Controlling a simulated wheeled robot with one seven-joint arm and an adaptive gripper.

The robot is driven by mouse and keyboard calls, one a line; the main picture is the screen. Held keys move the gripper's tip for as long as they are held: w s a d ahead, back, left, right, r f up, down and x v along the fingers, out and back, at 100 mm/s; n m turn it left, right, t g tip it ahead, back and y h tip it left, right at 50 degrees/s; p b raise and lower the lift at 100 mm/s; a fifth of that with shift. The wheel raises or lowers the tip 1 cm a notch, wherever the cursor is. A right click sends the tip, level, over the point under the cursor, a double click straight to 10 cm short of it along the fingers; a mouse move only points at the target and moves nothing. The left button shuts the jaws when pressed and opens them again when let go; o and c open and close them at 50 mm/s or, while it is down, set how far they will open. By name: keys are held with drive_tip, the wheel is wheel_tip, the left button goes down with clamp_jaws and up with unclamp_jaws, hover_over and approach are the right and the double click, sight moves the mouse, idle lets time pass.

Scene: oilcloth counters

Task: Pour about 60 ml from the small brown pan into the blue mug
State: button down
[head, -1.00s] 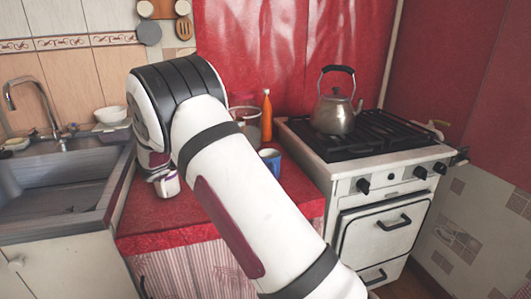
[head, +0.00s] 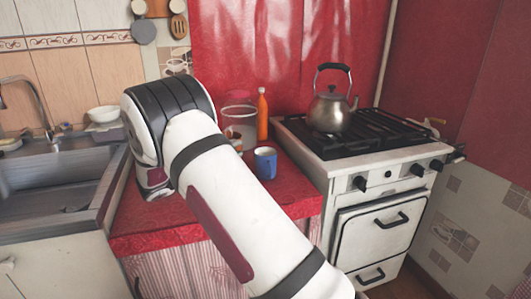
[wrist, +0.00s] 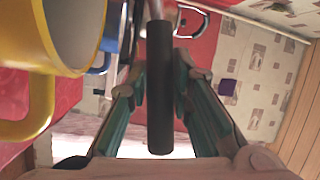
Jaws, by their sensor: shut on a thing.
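The blue mug (head: 265,163) stands upright on the red counter, just right of my arm in the head view. Part of it shows at the upper left of the wrist view (wrist: 105,50). My gripper (wrist: 160,88) is shut on the black handle of the small brown pan (wrist: 160,125), with the handle between its two green-sided fingers. The pan's body is not clear in the wrist view. A small brown patch between my arm and the blue mug in the head view may be part of it. My arm hides the gripper there. The pan's contents cannot be seen.
A yellow mug (wrist: 28,60) is close on the left in the wrist view. A clear jar (head: 240,122) and an orange bottle (head: 262,115) stand behind the blue mug. The stove (head: 370,145) with a kettle (head: 331,108) is right; the sink (head: 60,185) is left.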

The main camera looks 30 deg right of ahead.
drive_tip(key=s+d+f+m+t+y, duration=0.1)
drive_tip(key=s+d+m+y, duration=0.3)
drive_tip(key=m, duration=0.4)
drive_tip(key=shift+s+f+y, duration=0.6)
drive_tip(key=shift+s+y, duration=0.15)
drive_tip(key=shift+y, duration=0.05)
idle(0.4)
drive_tip(key=shift+w+f+m+t+y+b, duration=0.1)
drive_tip(key=shift+f+m+t+y+b, duration=0.15)
drive_tip(key=shift+m+t+b, duration=0.3)
drive_tip(key=shift+s+d, duration=0.2)
drive_tip(key=shift+s, duration=0.2)
idle(0.5)
drive_tip(key=shift+s+d+f+y+b, duration=0.1)
drive_tip(key=shift+s+f+y+b, duration=0.15)
drive_tip(key=shift+b, duration=0.35)
drive_tip(key=shift+w+f+m, duration=0.1)
drive_tip(key=shift+w+m, duration=0.05)
drive_tip(key=shift+m, duration=0.1)
